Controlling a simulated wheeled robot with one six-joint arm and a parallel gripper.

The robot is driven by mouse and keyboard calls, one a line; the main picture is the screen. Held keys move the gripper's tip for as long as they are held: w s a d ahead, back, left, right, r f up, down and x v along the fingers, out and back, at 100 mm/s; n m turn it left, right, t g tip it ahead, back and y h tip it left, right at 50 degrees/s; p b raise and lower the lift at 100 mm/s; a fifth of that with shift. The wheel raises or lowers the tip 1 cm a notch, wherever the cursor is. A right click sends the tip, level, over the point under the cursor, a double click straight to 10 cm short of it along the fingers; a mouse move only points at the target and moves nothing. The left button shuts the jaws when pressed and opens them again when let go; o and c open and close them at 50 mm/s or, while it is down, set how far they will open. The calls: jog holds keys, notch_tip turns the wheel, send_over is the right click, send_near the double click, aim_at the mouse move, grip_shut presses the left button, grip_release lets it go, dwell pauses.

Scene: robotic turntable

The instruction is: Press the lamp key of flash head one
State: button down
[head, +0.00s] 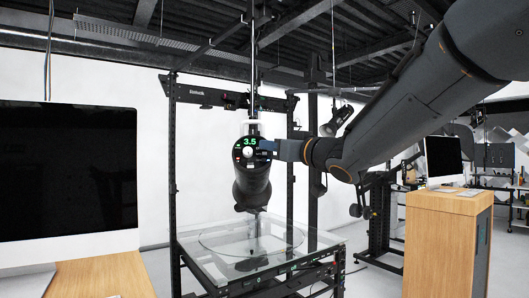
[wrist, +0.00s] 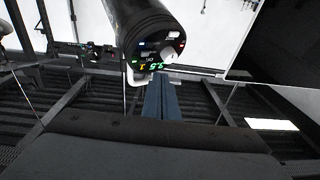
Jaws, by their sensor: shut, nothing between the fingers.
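A black cylindrical flash head (head: 252,186) hangs over the glass turntable (head: 240,256), its round rear panel facing me. The panel shows a green 3.5, a pale round knob (head: 248,151) and small keys. The wrist view shows the flash head (wrist: 144,25) upside down, with the knob (wrist: 168,58), lit digits and small coloured lights. The lamp key's label is too small to read. My gripper (head: 279,147) is shut and empty, at the panel's right edge in the head view. In the wrist view my gripper's fingertips (wrist: 160,80) lie close to the panel's digit side; contact cannot be told.
A black frame (head: 173,160) with a crossbar surrounds the glass turntable. A large monitor (head: 68,175) stands on a wooden desk at the left. A wooden cabinet (head: 436,245) with another monitor (head: 443,158) is at the right. A smaller lamp (head: 337,120) hangs behind my arm.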

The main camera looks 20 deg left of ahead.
jog(key=s, duration=0.1)
jog(key=s+r+p, duration=0.1)
jog(key=s+d, duration=0.1)
jog(key=shift+s+r, duration=0.25)
jog(key=shift+r, duration=0.05)
dwell(0.3)
jog(key=w+d+f+m+t+h+b, duration=0.1)
jog(key=w+d+f+m+h, duration=0.15)
jog(key=d+f, duration=0.4)
jog(key=w+d+f+m+t+h, duration=0.1)
jog(key=w+d+f+m+h, duration=0.15)
jog(key=d+f+h, duration=0.4)
jog(key=s+d+f+m+g+h+b, duration=0.1)
jog(key=s+d+f+g+h, duration=0.1)
jog(key=d+f, duration=0.6)
jog(key=s+d+f+m+g+h+b, duration=0.15)
jog(key=d+f, duration=0.25)
jog(key=f, duration=0.8)
jog(key=s+d+f+m+g+h+b, duration=0.1)
jog(key=s+d+f+g, duration=0.3)
jog(key=s+f, duration=0.6)
jog(key=s+d+f+m+g+h+b, duration=0.1)
jog(key=s+d+f+g, duration=0.4)
jog(key=s+f, duration=0.6)
jog(key=s+d, duration=0.2)
jog(key=shift+s+f+m+h, duration=0.2)
jog(key=shift+s+m+h, duration=0.15)
jog(key=shift+s, duration=0.05)
jog(key=shift+d, duration=0.1)
